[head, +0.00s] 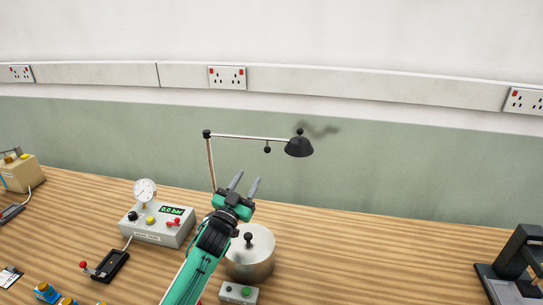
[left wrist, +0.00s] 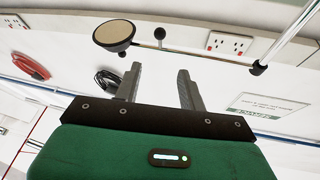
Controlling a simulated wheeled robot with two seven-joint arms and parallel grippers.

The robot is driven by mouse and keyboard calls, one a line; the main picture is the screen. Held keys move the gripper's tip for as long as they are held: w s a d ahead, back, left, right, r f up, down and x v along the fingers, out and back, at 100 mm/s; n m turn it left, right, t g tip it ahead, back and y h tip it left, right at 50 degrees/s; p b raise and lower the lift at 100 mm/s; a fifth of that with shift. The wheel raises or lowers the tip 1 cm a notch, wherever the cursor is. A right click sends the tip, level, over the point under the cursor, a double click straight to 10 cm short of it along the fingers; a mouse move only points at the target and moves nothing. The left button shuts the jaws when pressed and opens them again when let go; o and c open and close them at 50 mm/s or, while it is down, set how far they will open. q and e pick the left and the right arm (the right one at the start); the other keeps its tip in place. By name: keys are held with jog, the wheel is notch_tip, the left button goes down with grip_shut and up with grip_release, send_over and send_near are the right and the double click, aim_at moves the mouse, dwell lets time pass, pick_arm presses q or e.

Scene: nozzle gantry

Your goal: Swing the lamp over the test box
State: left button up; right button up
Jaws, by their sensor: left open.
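The lamp has a black domed shade (head: 299,147) at the right end of a thin horizontal arm (head: 240,136). The arm joins an upright post (head: 211,165) on the left, and a small black knob (head: 267,150) hangs under it. A grey box with a gauge and a "0.0 bar" display (head: 150,232), perhaps the test box, stands left of the post; the shade is well right of it. My left gripper (head: 246,183) is open and empty, below the lamp arm. In the left wrist view the shade (left wrist: 114,35) and knob (left wrist: 159,33) appear beyond the fingers. My right gripper is not in view.
A round metal pot (head: 252,258) stands beside my left forearm, with a small button box (head: 238,293) in front. A red-knobbed lever (head: 105,267) lies left. A black device (head: 515,265) stands far right. The bench between is clear.

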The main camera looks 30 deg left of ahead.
aim_at(266, 152)
pick_arm(q)
jog(key=p+x, duration=0.1)
jog(key=x, duration=0.3)
jog(key=f+p+x, duration=0.1)
jog(key=x, duration=0.3)
jog(key=p+x, duration=0.2)
jog(key=x, duration=0.3)
jog(key=shift+w+f, duration=0.15)
jog(key=shift+w, duration=0.75)
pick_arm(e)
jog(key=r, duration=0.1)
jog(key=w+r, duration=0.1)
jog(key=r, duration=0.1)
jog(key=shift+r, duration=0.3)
pick_arm(q)
grip_shut()
